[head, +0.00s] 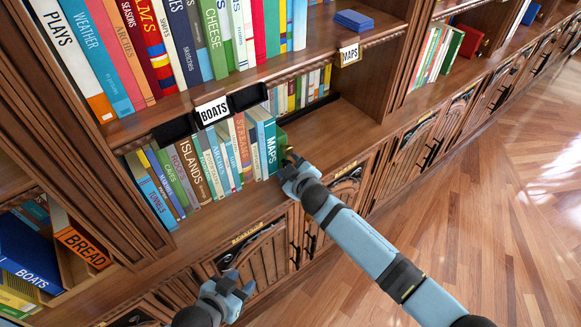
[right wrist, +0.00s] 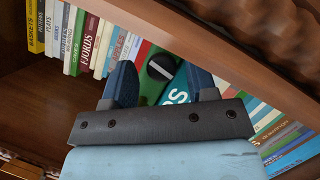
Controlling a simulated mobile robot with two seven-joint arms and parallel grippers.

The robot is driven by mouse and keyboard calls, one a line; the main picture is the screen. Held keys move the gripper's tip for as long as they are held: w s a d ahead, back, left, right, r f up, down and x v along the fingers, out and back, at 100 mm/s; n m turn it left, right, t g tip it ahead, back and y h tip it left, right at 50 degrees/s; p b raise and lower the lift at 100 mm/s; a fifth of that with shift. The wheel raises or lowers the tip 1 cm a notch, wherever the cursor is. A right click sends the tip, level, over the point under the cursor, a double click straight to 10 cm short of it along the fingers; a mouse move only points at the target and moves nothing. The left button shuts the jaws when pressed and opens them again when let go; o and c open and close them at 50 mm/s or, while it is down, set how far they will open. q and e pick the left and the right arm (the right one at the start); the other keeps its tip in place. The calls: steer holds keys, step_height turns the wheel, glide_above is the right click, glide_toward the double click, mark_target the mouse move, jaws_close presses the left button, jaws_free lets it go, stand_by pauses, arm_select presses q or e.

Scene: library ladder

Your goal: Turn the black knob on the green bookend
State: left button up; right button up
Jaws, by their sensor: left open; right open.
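The green bookend (head: 282,139) stands at the right end of the lower row of books, largely hidden by my right gripper (head: 288,160) in the head view. In the right wrist view its green face (right wrist: 147,88) carries a round black knob (right wrist: 160,67) with a pale line across it. The open fingers of my right gripper (right wrist: 160,78) lie on either side of the knob, with a visible gap on both sides. I cannot tell how far the fingertips are from the bookend's face. My left gripper (head: 240,283) is open and empty, low in front of the cabinet doors.
A teal MAPS book (head: 270,148) stands against the bookend's left side, ending a row of several books. The shelf board (head: 340,130) right of the bookend is clear. Wooden floor (head: 480,210) lies open at right.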

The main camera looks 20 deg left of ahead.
steer(key=shift+s, duration=0.1)
steer(key=shift+r+m+g+y+p, duration=0.2)
steer(key=shift+m+g+y+p, duration=0.1)
steer(key=shift+m+g+p, duration=0.6)
steer(key=shift+w+m+y+p, duration=0.2)
steer(key=shift+m+y+p, duration=0.25)
steer(key=shift+m, duration=0.35)
steer(key=shift+d+f+m+g, duration=0.1)
steer(key=shift+m+g, duration=0.3)
steer(key=shift+s+d+m+g, duration=0.1)
steer(key=shift+d+m+g, duration=0.05)
steer(key=shift+m+g, duration=0.15)
steer(key=v, duration=1.3)
steer(key=shift+s+d, duration=0.15)
steer(key=shift+d, duration=0.05)
steer(key=shift+a+f+y, duration=0.1)
steer(key=shift+y, duration=0.15)
